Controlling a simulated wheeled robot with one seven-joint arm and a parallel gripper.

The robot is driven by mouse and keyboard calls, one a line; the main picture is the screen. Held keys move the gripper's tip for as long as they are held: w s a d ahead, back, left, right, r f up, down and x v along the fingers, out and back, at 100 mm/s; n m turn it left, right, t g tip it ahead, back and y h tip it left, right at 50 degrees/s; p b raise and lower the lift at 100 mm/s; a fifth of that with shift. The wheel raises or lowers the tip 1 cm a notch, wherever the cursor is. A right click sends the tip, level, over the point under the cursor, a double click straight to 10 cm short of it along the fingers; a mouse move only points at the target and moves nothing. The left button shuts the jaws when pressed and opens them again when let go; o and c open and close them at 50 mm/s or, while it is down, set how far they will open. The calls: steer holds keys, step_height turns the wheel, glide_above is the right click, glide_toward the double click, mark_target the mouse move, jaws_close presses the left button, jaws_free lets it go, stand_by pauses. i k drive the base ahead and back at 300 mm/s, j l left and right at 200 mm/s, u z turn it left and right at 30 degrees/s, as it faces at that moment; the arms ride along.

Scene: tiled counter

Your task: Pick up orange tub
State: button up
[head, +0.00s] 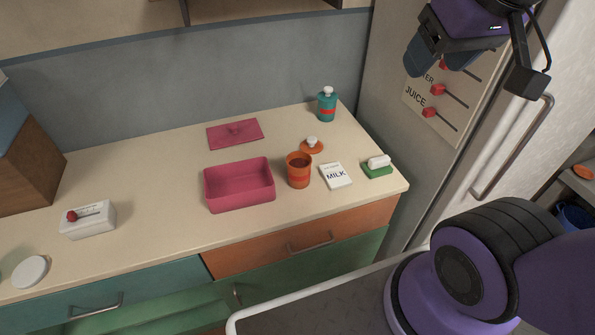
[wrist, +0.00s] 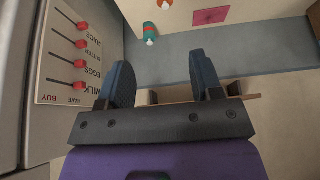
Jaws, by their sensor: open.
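The orange tub (head: 299,172) stands upright and open on the counter, just right of a pink open bin. An orange lid (head: 312,147) with a white knob lies behind it. My gripper (head: 440,58) is raised at the top right of the head view, in front of the fridge side and well away from the tub. In the wrist view my gripper (wrist: 165,85) shows its two fingers spread apart with nothing between them.
The pink bin (head: 239,196), its pink lid (head: 235,133), a milk card (head: 335,176), a green dish with a white block (head: 377,168) and a teal bottle (head: 326,106) surround the tub. A white device (head: 88,220) sits left. The fridge (head: 430,130) bounds the counter's right.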

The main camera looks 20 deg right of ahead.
mark_target(299, 162)
steer(key=i+j, duration=0.15)
steer(key=j, duration=0.25)
steer(key=i+j+u, duration=0.1)
steer(key=j, duration=0.35)
steer(key=i+j, duration=0.15)
steer(key=j, duration=0.25)
